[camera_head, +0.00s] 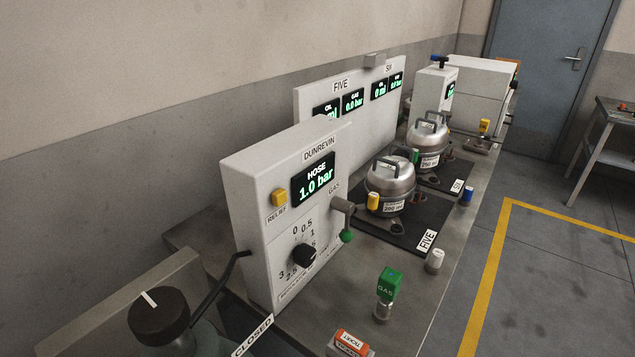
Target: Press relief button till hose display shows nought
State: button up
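The hose display (315,179) on the white panel labelled DUNREVIN (262,240) is lit green and reads 1.0 bar. A black dial (304,254) with a numbered scale is lower on the same face. My gripper is not in view.
Steel compressors (391,186) (428,141) stand on dark pads behind the panel. A green GAS-labelled fitting (389,284) and an orange-topped TICKET box (350,344) sit at the bench front. A black-capped cylinder (159,315) stands front left.

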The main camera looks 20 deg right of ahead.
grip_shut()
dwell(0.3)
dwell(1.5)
